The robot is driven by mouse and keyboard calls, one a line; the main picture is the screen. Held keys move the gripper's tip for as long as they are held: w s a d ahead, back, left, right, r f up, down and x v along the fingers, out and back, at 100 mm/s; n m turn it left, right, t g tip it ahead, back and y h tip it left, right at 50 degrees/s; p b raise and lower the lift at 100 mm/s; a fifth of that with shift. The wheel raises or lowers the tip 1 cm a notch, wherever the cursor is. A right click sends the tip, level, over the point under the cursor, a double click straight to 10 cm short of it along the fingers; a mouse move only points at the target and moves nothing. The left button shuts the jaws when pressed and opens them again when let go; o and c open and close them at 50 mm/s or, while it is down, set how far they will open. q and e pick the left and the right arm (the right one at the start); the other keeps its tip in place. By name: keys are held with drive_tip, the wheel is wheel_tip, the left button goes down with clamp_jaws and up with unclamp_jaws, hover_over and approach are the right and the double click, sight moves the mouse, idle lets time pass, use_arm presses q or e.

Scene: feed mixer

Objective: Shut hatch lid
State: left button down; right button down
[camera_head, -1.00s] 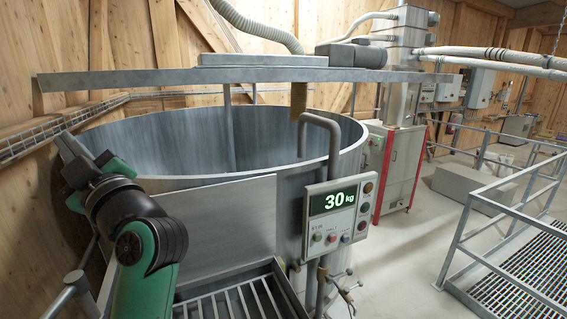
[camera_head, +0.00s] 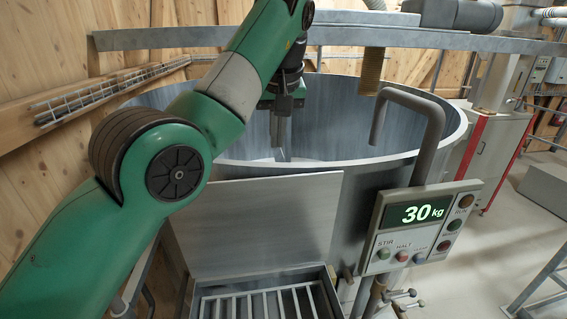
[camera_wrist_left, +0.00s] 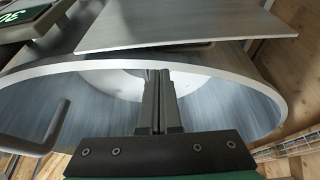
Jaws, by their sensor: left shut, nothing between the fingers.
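The hatch lid (camera_head: 275,215) is a flat grey metal plate standing open, tilted up against the front of the round vat. Below it is the hatch opening with a barred grate (camera_head: 262,303). In the left wrist view the lid (camera_wrist_left: 185,22) lies beyond the vat's rim, with a small bar at its lower edge. My left gripper (camera_head: 283,152) is over the vat's mouth, behind the lid, pointing down with its fingers shut and empty. Its fingers also show in the left wrist view (camera_wrist_left: 159,78), apart from the lid. My right gripper is out of view.
The vat (camera_head: 440,140) has a wide open mouth, with a beam (camera_head: 340,38) across above it. A control panel (camera_head: 418,226) reading 30 kg and a bent pipe (camera_head: 435,125) stand right of the lid. My left arm crosses the left side.

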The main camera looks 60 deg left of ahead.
use_arm(q)
drive_tip(key=b+x, duration=0.4)
drive_tip(key=x, duration=0.5)
drive_tip(key=shift+d+f+b, duration=0.1)
drive_tip(key=shift+b, duration=0.25)
drive_tip(key=shift+w+f, duration=0.15)
drive_tip(key=shift+f, duration=0.2)
